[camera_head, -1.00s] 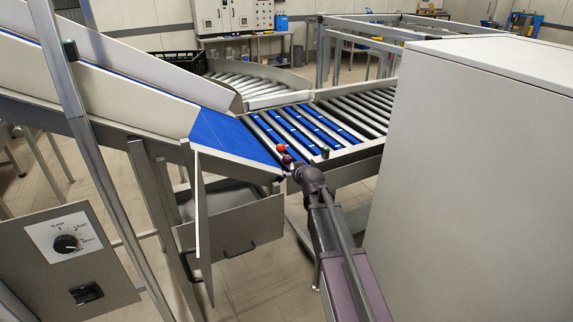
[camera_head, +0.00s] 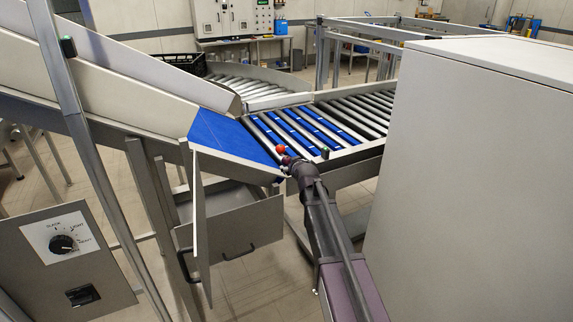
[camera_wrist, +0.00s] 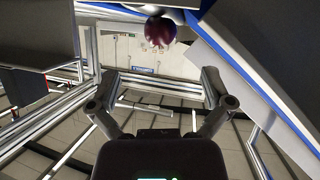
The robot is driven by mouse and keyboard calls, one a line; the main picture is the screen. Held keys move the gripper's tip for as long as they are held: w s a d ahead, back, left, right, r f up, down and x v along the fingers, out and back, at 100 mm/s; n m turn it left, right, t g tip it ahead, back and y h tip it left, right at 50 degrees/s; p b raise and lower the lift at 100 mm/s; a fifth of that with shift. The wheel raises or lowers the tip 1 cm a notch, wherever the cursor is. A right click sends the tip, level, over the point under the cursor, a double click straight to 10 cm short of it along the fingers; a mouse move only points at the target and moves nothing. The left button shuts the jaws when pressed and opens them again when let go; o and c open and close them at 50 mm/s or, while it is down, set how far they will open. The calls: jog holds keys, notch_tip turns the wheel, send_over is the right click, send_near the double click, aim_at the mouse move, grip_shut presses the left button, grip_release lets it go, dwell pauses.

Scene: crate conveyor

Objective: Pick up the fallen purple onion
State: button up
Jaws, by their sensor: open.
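The purple onion (camera_wrist: 160,31) shows near the top centre of the wrist view, dark and shiny, beyond my fingertips. In the head view only a small dark purple bit (camera_head: 286,160) shows, by the lower corner of the blue belt and mostly hidden by my arm's end. My gripper (camera_wrist: 160,77) is open and empty, its two fingers spread wide to either side. The onion lies ahead of the gap between them, apart from both. The fingers are hidden behind my wrist in the head view.
A red round item (camera_head: 281,149) sits close to the onion at the belt edge. The blue belt (camera_head: 228,138) meets the roller conveyor (camera_head: 340,117). A grey drawer (camera_head: 238,230) is below; a large pale cabinet (camera_head: 470,180) stands right of my arm.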

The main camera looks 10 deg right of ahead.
aim_at(287, 161)
jog(key=shift+b+x, duration=0.6)
jog(key=shift+x, duration=1.6)
jog(key=shift+b+x, duration=0.85)
jog(key=shift+x, duration=1.8)
jog(key=shift+r, duration=0.15)
jog(key=shift+a, duration=0.1)
jog(key=c, duration=1.1)
